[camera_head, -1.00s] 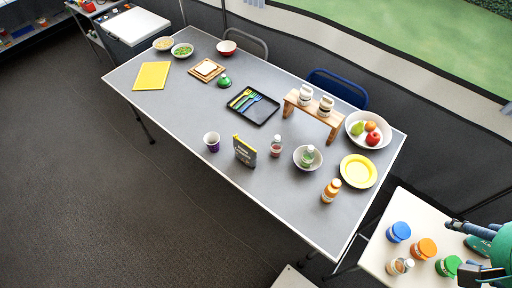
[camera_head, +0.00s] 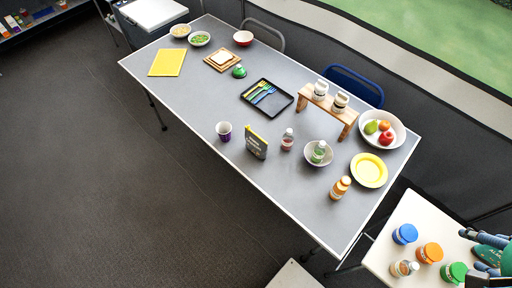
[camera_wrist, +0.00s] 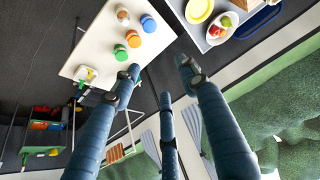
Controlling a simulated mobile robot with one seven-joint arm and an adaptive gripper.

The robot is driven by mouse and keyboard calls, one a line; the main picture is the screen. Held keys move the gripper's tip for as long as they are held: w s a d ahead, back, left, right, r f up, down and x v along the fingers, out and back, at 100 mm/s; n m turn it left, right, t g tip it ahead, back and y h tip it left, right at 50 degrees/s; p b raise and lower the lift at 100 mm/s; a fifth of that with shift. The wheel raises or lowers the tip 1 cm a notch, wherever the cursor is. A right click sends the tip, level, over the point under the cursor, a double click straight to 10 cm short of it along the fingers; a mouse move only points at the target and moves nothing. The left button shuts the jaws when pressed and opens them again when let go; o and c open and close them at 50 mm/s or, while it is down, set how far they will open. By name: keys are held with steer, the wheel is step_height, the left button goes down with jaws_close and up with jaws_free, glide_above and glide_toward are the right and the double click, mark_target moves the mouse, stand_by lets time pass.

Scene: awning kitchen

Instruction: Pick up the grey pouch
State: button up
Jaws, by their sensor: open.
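The grey pouch (camera_head: 256,146) stands upright on the grey table (camera_head: 190,110), near its front long edge, in the head view. It has a yellow top edge and pale lettering on its face. My gripper (camera_head: 482,240) is at the far right edge of the head view, above the white side table and far from the pouch. In the wrist view my gripper (camera_wrist: 160,85) has its blue fingers spread apart with nothing between them. The pouch does not show in the wrist view.
A purple cup (camera_head: 224,132) stands left of the pouch and a small bottle (camera_head: 287,140) right of it. A bowl with a green bottle (camera_head: 319,152) and an orange bottle (camera_head: 340,187) stand farther right. Lidded jars (camera_head: 429,253) stand on the white side table (camera_head: 376,262).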

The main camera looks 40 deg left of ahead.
steer(key=w+a+f+m+g+y, duration=0.1)
steer(key=w+a+f+m, duration=0.3)
steer(key=a, duration=0.6)
steer(key=w+a+f+m+g+y+p, duration=0.1)
steer(key=w+a+m+y, duration=0.1)
steer(key=w+a, duration=0.55)
steer(key=w+a+f+m+g+y, duration=0.1)
steer(key=w+a+f+m, duration=0.2)
steer(key=a, duration=0.8)
steer(key=s+a+f+m+g, duration=0.1)
steer(key=a+f+m, duration=0.2)
steer(key=a+f, duration=0.3)
steer(key=s+a+f+m+p, duration=0.1)
steer(key=s+a+f+m, duration=0.1)
steer(key=a+f, duration=0.5)
steer(key=s+a+f+m+g, duration=0.1)
steer(key=a+f+m, duration=0.3)
steer(key=a, duration=1.2)
step_height(320, 180, down, 3)
steer(key=shift+s+f+g, duration=0.1)
steer(key=shift+s+g, duration=0.2)
steer(key=shift+s, duration=0.15)
steer(key=b, duration=0.2)
glide_above(262, 144)
steer(key=shift+f, duration=4)
